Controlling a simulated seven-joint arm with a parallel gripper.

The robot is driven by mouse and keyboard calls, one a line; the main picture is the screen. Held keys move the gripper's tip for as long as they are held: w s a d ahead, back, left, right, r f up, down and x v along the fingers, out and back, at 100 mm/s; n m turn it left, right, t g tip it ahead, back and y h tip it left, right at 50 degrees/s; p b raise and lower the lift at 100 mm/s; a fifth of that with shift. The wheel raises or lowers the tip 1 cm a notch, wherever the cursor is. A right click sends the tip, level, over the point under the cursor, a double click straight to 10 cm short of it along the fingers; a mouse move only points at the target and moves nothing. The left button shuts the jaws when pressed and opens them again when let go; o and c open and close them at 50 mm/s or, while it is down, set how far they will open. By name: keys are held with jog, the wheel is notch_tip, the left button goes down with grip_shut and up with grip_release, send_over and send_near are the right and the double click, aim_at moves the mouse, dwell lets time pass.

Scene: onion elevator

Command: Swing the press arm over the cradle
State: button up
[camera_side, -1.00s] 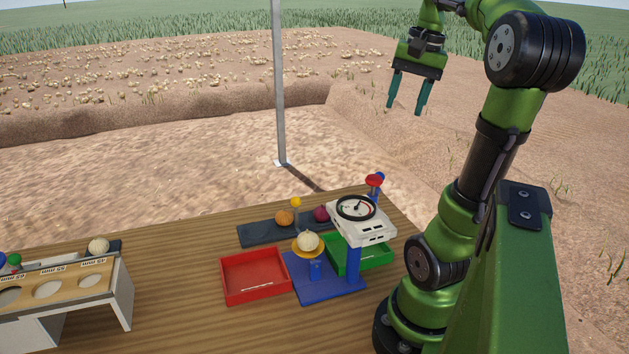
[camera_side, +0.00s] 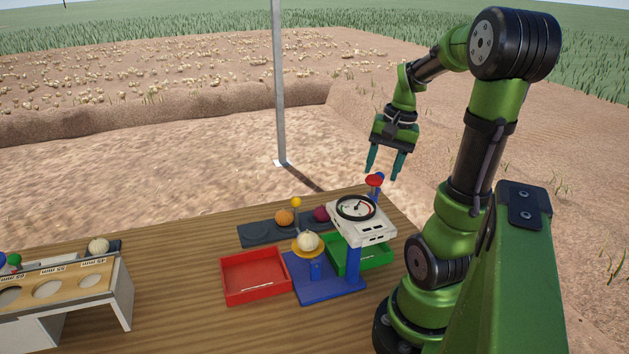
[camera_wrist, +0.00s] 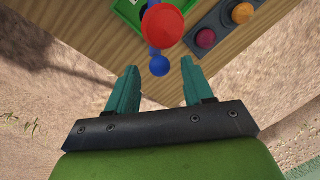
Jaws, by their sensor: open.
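A blue stand (camera_side: 325,288) on the table bears an orange-yellow cradle (camera_side: 308,254) with a white onion (camera_side: 307,241) in it. Beside it, a white gauge unit (camera_side: 362,222) with a round dial sits on a blue post. A red knob (camera_side: 374,180) and a blue ball (camera_side: 380,175) rise behind the gauge; the red knob (camera_wrist: 163,25) and blue ball (camera_wrist: 159,65) also show in the wrist view. Which part is the press arm, I cannot tell for sure. My gripper (camera_side: 384,176) is open and empty, pointing down close to the knobs, with no clear contact.
A red tray (camera_side: 255,292) lies left of the stand and a green tray (camera_side: 375,258) under the gauge. A dark rack (camera_side: 258,234) behind holds an orange onion (camera_side: 284,217) and a purple onion (camera_side: 321,214). A sizing bench (camera_side: 110,280) stands at the far left.

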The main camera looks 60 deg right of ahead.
jog(key=shift+w+f, duration=0.1)
jog(key=shift+f, duration=0.45)
grip_shut()
